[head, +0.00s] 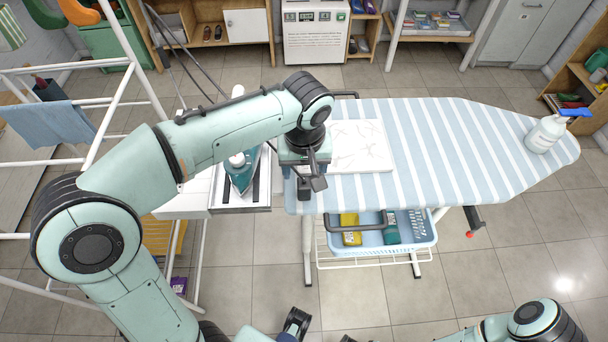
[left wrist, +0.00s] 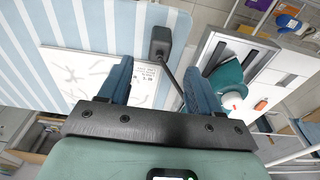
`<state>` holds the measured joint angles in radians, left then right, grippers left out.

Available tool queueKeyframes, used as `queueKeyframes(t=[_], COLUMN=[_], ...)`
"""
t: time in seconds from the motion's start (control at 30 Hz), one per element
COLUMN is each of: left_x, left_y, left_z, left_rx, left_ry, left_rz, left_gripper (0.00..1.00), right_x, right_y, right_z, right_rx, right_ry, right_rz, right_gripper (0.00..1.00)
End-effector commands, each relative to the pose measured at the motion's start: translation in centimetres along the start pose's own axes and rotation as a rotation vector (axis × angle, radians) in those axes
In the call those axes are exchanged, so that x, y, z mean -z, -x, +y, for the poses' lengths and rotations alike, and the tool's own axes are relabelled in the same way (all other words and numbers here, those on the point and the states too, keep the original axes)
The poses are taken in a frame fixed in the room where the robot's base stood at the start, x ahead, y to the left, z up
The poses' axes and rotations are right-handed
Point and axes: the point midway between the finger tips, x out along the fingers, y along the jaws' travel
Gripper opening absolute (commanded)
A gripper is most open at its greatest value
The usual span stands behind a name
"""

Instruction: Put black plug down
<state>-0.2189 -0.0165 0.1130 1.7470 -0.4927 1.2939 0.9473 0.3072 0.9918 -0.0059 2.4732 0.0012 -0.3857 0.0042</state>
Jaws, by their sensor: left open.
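The black plug (left wrist: 161,40) is a small dark block with a cord and lies on the striped ironing board near its left end. In the head view the plug (head: 304,189) shows at the board's front left edge. My left gripper (left wrist: 158,68) is open, and its two blue fingers are apart, with the plug just beyond their tips. The cord runs from the plug down between the fingers. In the head view my left gripper (head: 305,170) points down over the board's left end. My right gripper cannot be made out clearly at the bottom edge.
A teal iron (head: 240,172) stands on the iron rest (head: 263,190) left of the board. A white patterned sheet (head: 361,147) lies beside the gripper. A spray bottle (head: 545,133) stands at the board's right end. The board's middle is clear.

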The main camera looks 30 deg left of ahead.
Motion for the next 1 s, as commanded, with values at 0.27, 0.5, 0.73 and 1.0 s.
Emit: queueKeyframes(t=[0.27, 0.5, 0.73, 1.0], left_x=[0.0, -0.1, 0.0, 0.0], left_y=[4.0, 4.3, 4.3, 4.3], left_z=[0.0, 0.0, 0.0, 0.0], left_rx=[-0.001, 0.000, 0.000, 0.000], left_ry=[-0.001, -0.001, -0.001, -0.001], left_rz=[0.000, -0.001, -0.001, -0.001], left_gripper=[0.64, 0.64, 0.64, 0.64], right_x=[0.1, 0.1, 0.1, 0.1], right_y=[0.8, 0.8, 0.8, 0.8], right_z=[-0.3, -0.3, -0.3, -0.3], right_rx=[0.001, 0.001, 0.001, 0.001], right_ry=[0.001, 0.001, 0.001, 0.001], right_rz=[0.003, 0.003, 0.003, 0.003], right_gripper=[0.63, 0.63, 0.63, 0.63])
